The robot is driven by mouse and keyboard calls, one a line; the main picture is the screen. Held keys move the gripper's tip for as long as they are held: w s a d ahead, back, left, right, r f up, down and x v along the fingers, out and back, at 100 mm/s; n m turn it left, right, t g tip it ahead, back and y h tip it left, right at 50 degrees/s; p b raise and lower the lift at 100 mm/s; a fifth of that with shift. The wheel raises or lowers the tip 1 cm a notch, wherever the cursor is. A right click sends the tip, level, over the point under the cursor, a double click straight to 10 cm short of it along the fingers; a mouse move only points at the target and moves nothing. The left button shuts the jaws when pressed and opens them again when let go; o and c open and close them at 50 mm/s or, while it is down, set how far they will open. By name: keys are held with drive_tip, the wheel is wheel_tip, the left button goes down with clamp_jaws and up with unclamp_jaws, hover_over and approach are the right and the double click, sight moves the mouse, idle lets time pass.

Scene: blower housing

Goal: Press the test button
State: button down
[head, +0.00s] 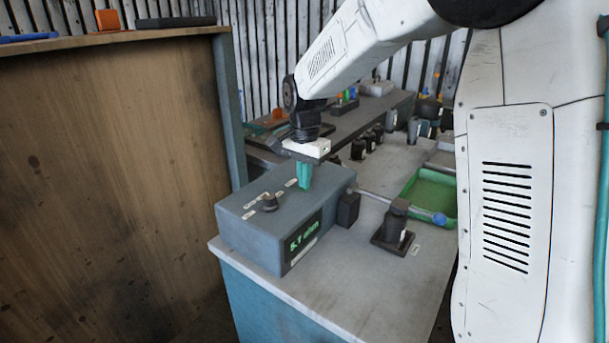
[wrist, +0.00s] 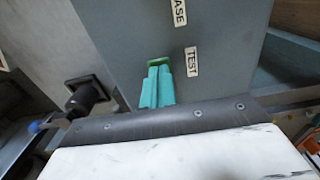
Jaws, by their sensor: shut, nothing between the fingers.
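The blue-grey tester box (head: 262,225) stands on the bench, with a lit green display (head: 303,240) on its front that seems to read 5.1 ohm. My gripper (head: 304,184) points down over the box top, its teal fingers shut and empty. In the wrist view the fingertips (wrist: 159,68) are beside the TEST label (wrist: 191,62). A darker green piece, probably the test button (wrist: 158,61), shows just past the tips, partly hidden by them. I cannot tell whether they touch it. A second label ending in "ASE" (wrist: 179,12) lies further along the box top.
A black knob (head: 269,202) stands on the box top left of my gripper. A black clamp-like fixture (head: 394,228) and a green tray (head: 430,193) are to the right on the bench. A wooden panel (head: 110,170) rises at the left. The bench front is clear.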

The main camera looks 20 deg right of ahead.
wheel_tip(320, 180, up, 14)
idle(0.5)
drive_tip(key=shift+r, duration=0.1)
idle(0.5)
drive_tip(key=s+d+f+n, duration=0.1)
drive_tip(key=s+f+n, duration=0.1)
drive_tip(key=s, duration=0.9)
drive_tip(key=s+d+f+n+t, duration=0.1)
drive_tip(key=s+f+n, duration=0.2)
drive_tip(key=s, duration=0.8)
drive_tip(key=s+d+f+n, duration=0.1)
drive_tip(key=s+n, duration=0.5)
drive_tip(key=s, duration=0.6)
drive_tip(key=shift+f, duration=0.7)
